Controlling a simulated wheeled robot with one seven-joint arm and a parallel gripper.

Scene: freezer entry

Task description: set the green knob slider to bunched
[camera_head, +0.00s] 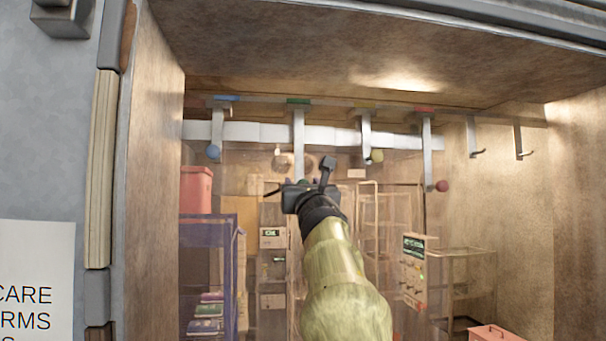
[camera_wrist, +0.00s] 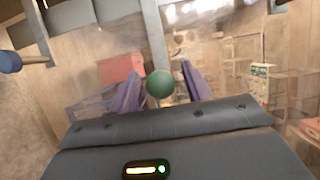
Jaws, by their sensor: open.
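The green knob (camera_wrist: 160,84) is a round ball at the lower end of a grey hanging bar (camera_head: 298,140). The bar has a green tag (camera_head: 298,101) at the overhead rail. My gripper (camera_head: 302,180) is raised at the bar's lower end and hides most of the knob in the head view. In the wrist view my gripper (camera_wrist: 160,88) is open, with one finger on each side of the knob. The knob appears between the fingers, with gaps on both sides; I cannot tell how deep it sits.
A blue knob (camera_head: 213,152) hangs to the left; yellow (camera_head: 376,156) and red (camera_head: 442,186) knobs hang to the right. Empty hooks (camera_head: 475,140) are farther right. Clear curtain strips (camera_head: 250,132) hang behind. Wooden walls (camera_head: 155,150) flank the entry. Shelves stand beyond.

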